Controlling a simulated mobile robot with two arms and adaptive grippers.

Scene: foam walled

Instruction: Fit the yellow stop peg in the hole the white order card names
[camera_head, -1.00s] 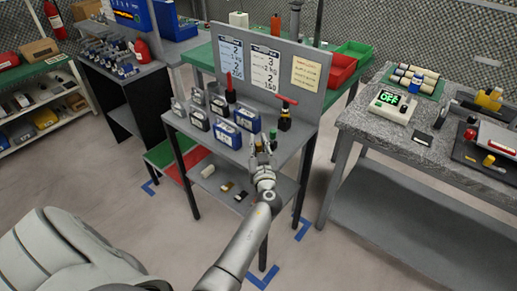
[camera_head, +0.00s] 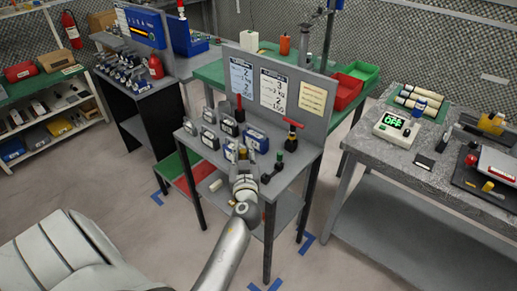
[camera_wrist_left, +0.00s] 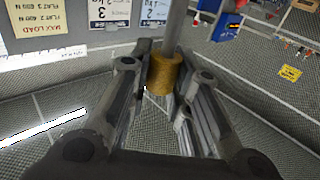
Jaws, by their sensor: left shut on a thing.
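My left gripper (camera_head: 243,160) is above the front part of the small grey bench (camera_head: 300,160). In the left wrist view its fingers (camera_wrist_left: 162,85) are closed around a yellow-brown cylinder (camera_wrist_left: 162,75) joined to a grey rod, which looks like the yellow stop peg. No peg hole can be made out. My right gripper is out of view.
Several dark blocks with white faces (camera_head: 210,139) stand on the bench, with a red-handled T-tool (camera_head: 291,143) at right.

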